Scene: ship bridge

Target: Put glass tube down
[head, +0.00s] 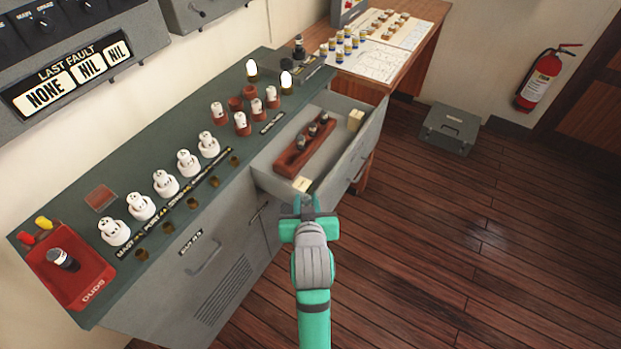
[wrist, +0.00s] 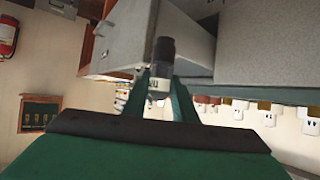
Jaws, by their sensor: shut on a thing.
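My gripper (head: 307,206) is in front of the near corner of the open drawer (head: 345,168). In the wrist view my gripper (wrist: 160,90) is shut on a small glass tube (wrist: 162,55) with a dark end and a pale marked band between the fingers. In the head view the held tube is hard to make out against my gripper. A red-brown rack (head: 291,161) in the drawer holds several dark tubes. A red tray marked DUDS (head: 83,289) at the counter's left end holds another dark tube (head: 63,260).
White sockets (head: 165,183) and red holders (head: 242,124) stand on the counter (head: 130,170). A wooden desk (head: 400,60), a grey case (head: 450,128) and an extinguisher (head: 542,78) are beyond. The floor at right is clear.

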